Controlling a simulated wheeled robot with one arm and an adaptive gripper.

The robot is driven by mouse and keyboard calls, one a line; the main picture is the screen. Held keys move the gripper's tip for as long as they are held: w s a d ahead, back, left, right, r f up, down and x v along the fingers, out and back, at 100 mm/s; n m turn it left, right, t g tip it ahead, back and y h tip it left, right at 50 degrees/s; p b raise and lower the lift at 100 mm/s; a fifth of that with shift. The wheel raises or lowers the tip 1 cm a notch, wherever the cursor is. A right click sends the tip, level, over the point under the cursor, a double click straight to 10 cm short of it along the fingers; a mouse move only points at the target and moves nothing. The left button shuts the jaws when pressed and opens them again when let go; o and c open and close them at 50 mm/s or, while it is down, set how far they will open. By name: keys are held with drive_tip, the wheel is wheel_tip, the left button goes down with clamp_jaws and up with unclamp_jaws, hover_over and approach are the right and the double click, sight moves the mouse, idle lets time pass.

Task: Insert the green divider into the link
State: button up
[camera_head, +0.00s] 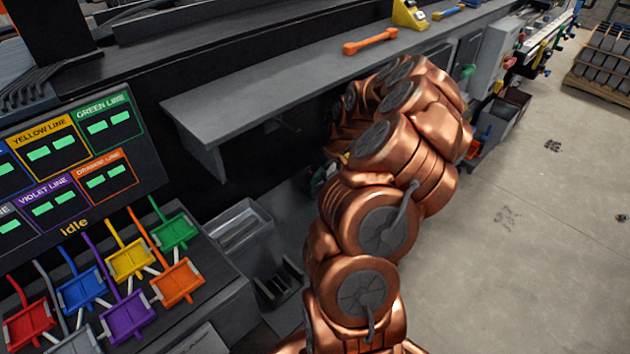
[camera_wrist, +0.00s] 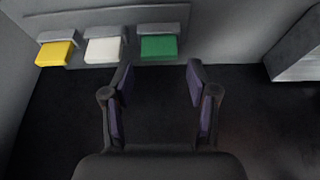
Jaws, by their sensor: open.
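In the wrist view, a green block (camera_wrist: 158,48), which looks like the green divider, sits in a holder on a grey wall or panel. It is the rightmost of three coloured pieces. My gripper (camera_wrist: 160,82) is open and empty, its two dark fingers with purple pads standing apart below the green block, with a visible gap to it. In the head view, my copper arm reaches over toward the bench and its end is hidden behind its own links. A green link-like piece (camera_head: 174,231) with a green cable lies on the left console.
A yellow block (camera_wrist: 57,54) and a white block (camera_wrist: 103,50) sit left of the green one. Several coloured pieces lie under the line display (camera_head: 75,165). The floor (camera_head: 540,200) at right is open.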

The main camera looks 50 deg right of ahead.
sight(315, 182)
drive_tip(key=shift+p+x, duration=0.9)
drive_tip(key=shift+x, duration=1.5)
drive_tip(key=shift+c, duration=0.2)
drive_tip(key=shift+s, duration=0.1)
drive_tip(key=c, duration=0.6)
drive_tip(key=shift+o, duration=0.2)
